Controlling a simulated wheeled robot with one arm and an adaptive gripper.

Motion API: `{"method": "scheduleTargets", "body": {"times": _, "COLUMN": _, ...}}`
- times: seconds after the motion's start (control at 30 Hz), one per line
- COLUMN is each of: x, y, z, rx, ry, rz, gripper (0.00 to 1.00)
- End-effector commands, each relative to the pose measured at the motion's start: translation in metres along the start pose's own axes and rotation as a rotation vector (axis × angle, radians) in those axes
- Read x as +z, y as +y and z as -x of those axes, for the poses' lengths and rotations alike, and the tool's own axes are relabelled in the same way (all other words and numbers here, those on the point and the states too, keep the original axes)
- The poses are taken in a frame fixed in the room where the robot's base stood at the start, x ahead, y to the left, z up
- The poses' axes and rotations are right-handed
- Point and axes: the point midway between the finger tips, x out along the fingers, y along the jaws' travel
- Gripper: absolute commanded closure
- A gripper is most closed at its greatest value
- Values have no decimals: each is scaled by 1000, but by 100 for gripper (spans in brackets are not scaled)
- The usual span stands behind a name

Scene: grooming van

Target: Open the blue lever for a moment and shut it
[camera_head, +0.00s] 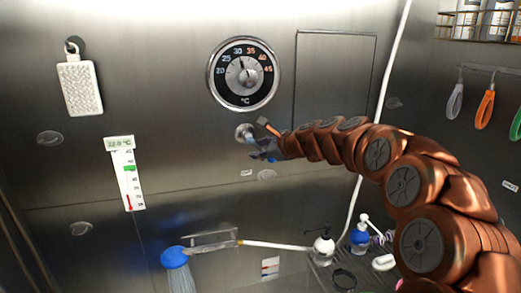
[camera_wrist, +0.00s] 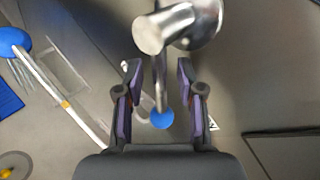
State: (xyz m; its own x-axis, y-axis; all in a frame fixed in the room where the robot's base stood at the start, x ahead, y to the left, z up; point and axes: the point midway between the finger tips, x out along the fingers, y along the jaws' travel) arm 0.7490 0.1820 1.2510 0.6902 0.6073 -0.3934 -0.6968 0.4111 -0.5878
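The blue lever is a chrome rod with a round blue tip (camera_wrist: 162,119), hanging from a chrome valve body (camera_wrist: 176,28) on the steel wall. In the head view the valve's round chrome mount (camera_head: 245,132) shows below the dial, but my gripper partly covers the lever there. My gripper (camera_wrist: 160,92) is open, with one purple-lined finger on each side of the rod. Gaps show between the fingers and the rod, and the blue tip lies between the fingers near the palm. In the head view my gripper (camera_head: 262,148) is at the valve.
A blue shower head (camera_head: 175,257) is at the lower left, with pale streaks below it. A round dial (camera_head: 243,74) is above the valve; a strip gauge (camera_head: 127,174) reading 22.0 °C is at left. Pump bottles (camera_head: 323,246) stand at lower right.

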Motion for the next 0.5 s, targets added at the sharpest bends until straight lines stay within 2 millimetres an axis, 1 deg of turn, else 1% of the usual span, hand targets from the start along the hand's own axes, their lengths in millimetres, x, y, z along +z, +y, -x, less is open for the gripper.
{"method": "scheduleTargets", "body": {"times": 0.13, "x": 0, "y": -1, "z": 7, "rx": -1, "ry": 0, "rz": 0, "gripper": 62}}
{"method": "scheduleTargets", "body": {"times": 0.27, "x": 0, "y": 0, "z": 20, "rx": 0, "ry": 0, "rz": 0, "gripper": 62}}
{"method": "scheduleTargets", "body": {"times": 0.5, "x": 1, "y": -2, "z": 58, "rx": -3, "ry": -1, "rz": 1, "gripper": 62}}
